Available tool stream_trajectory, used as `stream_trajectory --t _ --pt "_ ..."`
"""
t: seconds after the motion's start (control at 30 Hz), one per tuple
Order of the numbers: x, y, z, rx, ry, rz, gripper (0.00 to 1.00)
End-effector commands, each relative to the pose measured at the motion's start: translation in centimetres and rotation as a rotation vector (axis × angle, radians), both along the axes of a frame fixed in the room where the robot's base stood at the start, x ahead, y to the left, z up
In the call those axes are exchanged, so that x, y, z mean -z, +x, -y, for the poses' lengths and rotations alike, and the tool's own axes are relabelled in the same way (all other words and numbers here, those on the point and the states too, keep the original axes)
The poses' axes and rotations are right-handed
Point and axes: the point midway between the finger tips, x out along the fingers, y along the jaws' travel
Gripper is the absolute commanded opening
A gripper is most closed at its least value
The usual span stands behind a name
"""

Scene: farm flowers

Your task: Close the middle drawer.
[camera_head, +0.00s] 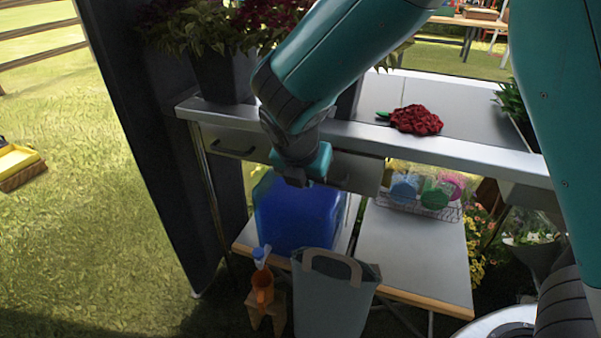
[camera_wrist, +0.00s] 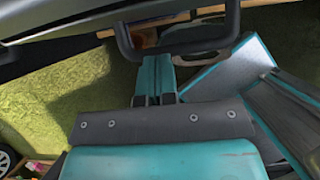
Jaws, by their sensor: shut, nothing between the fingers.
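The middle drawer (camera_head: 362,173) is a grey front under the counter edge in the head view, partly hidden by my arm. I cannot tell how far out it stands. Its dark handle (camera_head: 342,181) shows just right of my gripper (camera_head: 301,178), which is in front of the drawer. In the wrist view, a dark U-shaped handle (camera_wrist: 228,35) lies across the top, and the teal fingers of my gripper (camera_wrist: 158,62) overlap its bar. I cannot tell whether they touch it. The fingers are together and hold nothing.
The left drawer (camera_head: 233,143) sits under the counter (camera_head: 440,150). A red flower bunch (camera_head: 416,120) lies on top. A blue crate (camera_head: 298,212) stands on the shelf below my gripper. A grey bag (camera_head: 330,300) and an orange spray bottle (camera_head: 262,285) stand in front.

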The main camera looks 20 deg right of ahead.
Motion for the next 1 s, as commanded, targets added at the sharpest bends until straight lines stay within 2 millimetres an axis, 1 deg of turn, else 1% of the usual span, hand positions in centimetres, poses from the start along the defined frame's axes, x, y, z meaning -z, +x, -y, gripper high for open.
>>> stream_trajectory --t 0.03,0.1,0.2,0.57,0.77,0.93,1.0 --pt "-0.7 0.7 0.6 0.004 -0.002 -0.003 0.00" --pt "-0.6 1.5 1.2 0.004 -0.002 -0.002 0.00" --pt "-0.3 2.2 1.8 0.002 -0.001 -0.002 0.00" --pt "0.1 2.5 1.9 0.000 0.000 0.000 0.00" --pt "0.1 1.9 1.4 0.000 0.000 -0.002 0.00" --pt "0.4 0.1 0.1 0.007 -0.002 -0.003 0.00" --pt "-1.7 -0.3 -0.2 0.013 0.002 0.006 0.00"
